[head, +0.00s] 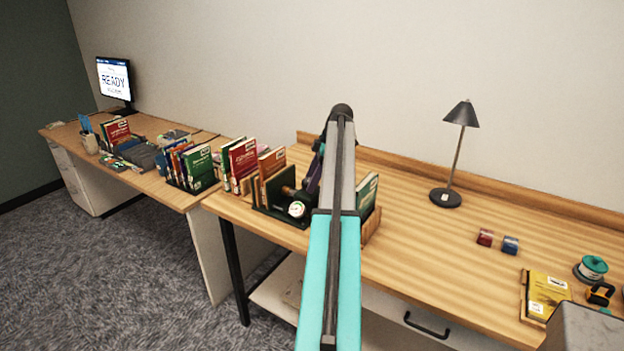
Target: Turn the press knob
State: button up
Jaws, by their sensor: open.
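My gripper (305,188) is only partly seen as dark parts left of that link, close beside the press. It is open. I cannot tell whether its fingers touch the knob, because the arm hides much of it.
Upright books (243,160) stand left of the press, and a green book (367,194) stands right of my arm. A black lamp (446,196), small red (485,237) and blue (510,245) items and a yellow book (546,292) lie farther right. The bench middle is clear.

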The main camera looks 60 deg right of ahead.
jog(key=shift+r, duration=0.1)
jog(key=b+v, duration=0.2)
jog(key=v, duration=1.1)
jog(key=shift+s+r, duration=0.2)
jog(key=shift+r, duration=0.1)
jog(key=shift+d, duration=0.1)
